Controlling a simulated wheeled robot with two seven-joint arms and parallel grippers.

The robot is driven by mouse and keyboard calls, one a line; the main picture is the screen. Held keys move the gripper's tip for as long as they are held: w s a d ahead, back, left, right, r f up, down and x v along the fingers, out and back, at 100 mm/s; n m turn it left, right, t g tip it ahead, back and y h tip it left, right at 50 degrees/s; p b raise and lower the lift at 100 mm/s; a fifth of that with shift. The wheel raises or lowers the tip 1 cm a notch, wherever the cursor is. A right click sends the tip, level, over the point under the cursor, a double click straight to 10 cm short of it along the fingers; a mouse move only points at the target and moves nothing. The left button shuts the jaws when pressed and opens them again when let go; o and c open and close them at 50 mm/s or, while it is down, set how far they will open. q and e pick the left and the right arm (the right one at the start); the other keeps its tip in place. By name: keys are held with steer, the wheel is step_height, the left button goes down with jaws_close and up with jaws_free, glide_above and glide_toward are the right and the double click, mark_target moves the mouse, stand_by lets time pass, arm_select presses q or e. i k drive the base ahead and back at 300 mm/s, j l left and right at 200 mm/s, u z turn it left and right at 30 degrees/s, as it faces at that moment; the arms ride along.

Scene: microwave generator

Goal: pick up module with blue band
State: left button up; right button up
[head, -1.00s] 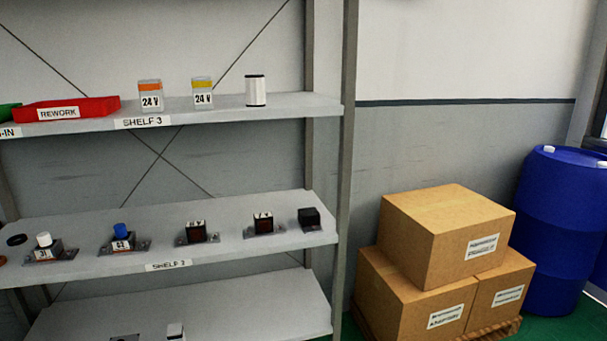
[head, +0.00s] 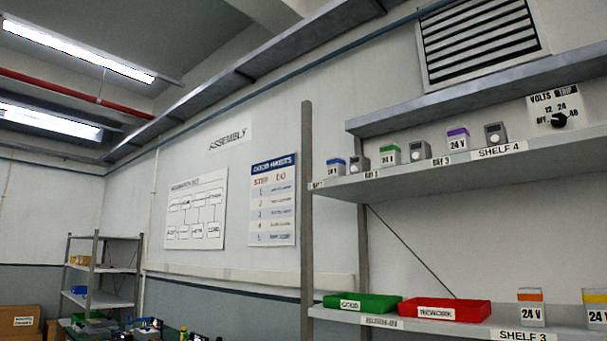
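The module with a blue band (head: 336,168) stands at the left end of the top shelf, labelled shelf 4 (head: 430,176). Its band is at the top, above a white label. To its right on the same shelf stand a module with a green band (head: 390,154) and a module with a purple band (head: 458,141). Neither of my grippers shows in the head view.
Grey dial units (head: 360,162) stand between the modules. On shelf 3 below are a green tray (head: 362,301), a red rework tray (head: 445,301) and an orange-banded module (head: 531,296). A rack upright (head: 307,200) stands at the shelf's left end.

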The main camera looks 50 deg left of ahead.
mark_target(336, 166)
steer(key=u, duration=1.4)
steer(key=i+j, duration=0.15)
steer(key=i, duration=1.05)
steer(key=i+j, duration=0.15)
steer(key=i, duration=1)
